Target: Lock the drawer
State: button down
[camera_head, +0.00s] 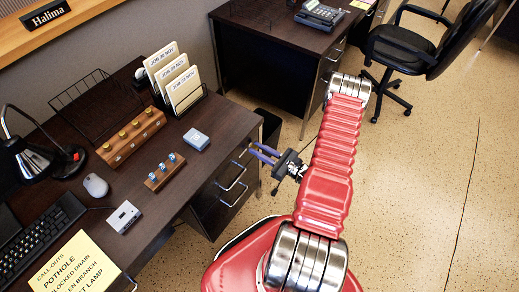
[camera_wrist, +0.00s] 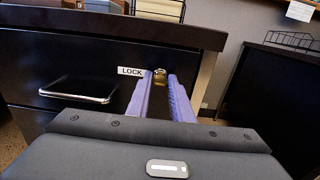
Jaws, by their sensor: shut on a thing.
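The dark drawer (camera_wrist: 75,58) has a silver bar handle (camera_wrist: 80,90) and a white LOCK label (camera_wrist: 130,71) at its upper right in the wrist view. Just right of the label is a small brass lock piece (camera_wrist: 160,73); I cannot tell its turn or whether it is a key. My gripper (camera_wrist: 160,80) has its purple fingers shut on this piece, one on each side, hiding part of it. In the head view my gripper (camera_head: 262,154) reaches left to the desk's drawer front, beside the silver handles (camera_head: 232,174). The drawer looks closed.
A second desk (camera_head: 280,30) and black chair (camera_head: 410,45) stand behind. The floor at right is clear.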

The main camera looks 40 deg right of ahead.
jog(key=shift+d, duration=0.15)
jog(key=shift+m, duration=0.4)
jog(key=m, duration=0.8)
jog(key=shift+d+h, duration=0.1)
jog(key=shift+h, duration=0.2)
jog(key=shift+m, duration=4.6)
jog(key=shift+f, duration=0.1)
jog(key=shift+a, duration=0.2)
